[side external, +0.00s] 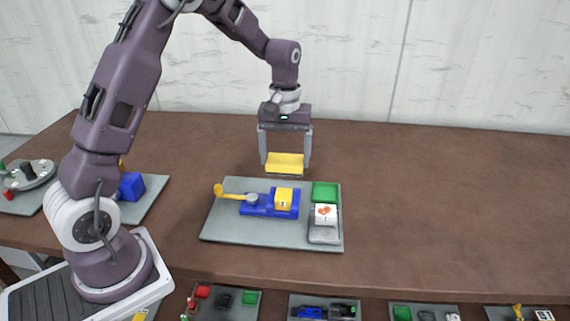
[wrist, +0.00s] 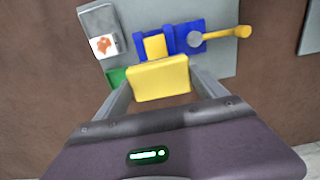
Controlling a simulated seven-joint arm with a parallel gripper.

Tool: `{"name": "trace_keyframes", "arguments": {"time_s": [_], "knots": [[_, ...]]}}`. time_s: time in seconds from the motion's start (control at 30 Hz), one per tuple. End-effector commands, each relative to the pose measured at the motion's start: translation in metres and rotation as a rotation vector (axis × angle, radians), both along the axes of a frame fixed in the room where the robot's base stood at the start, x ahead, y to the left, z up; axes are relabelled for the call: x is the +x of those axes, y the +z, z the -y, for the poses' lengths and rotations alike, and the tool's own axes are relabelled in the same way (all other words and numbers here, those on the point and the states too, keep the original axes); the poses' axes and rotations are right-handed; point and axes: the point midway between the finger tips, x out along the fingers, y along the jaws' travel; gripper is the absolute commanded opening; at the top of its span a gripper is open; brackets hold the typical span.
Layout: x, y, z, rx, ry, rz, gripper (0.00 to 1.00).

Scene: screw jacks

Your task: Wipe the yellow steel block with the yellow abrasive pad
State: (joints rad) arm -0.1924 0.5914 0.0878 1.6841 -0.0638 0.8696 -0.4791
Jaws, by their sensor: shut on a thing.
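My gripper (side external: 285,163) is shut on the yellow abrasive pad (side external: 285,163), held level above the back edge of the grey board. In the wrist view the pad (wrist: 159,78) spans between the two fingers. The yellow steel block (side external: 283,198) sits on the blue jack (side external: 258,205), at the jack's right end in the side view. In the wrist view the block (wrist: 155,46) shows just beyond the pad, partly hidden by it. The pad and block are apart. The jack has a yellow crank handle (side external: 219,191) at its left end.
The grey board (side external: 225,225) also carries a green tray (side external: 326,191), a white block with an orange mark (side external: 325,213) and a grey tray (side external: 324,234). Other boards with parts lie at the left and along the front. The table to the right is clear.

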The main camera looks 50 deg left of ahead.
Motion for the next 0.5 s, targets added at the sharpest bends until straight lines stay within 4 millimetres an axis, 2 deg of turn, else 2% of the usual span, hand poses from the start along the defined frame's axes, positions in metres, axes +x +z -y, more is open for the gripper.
{"name": "trace_keyframes", "arguments": {"time_s": [0.3,0.5], "knots": [[0.001,0.027,0.000,0.000,-0.001,0.003,0.43],[0.000,0.030,0.000,0.000,-0.001,0.001,0.43]]}}
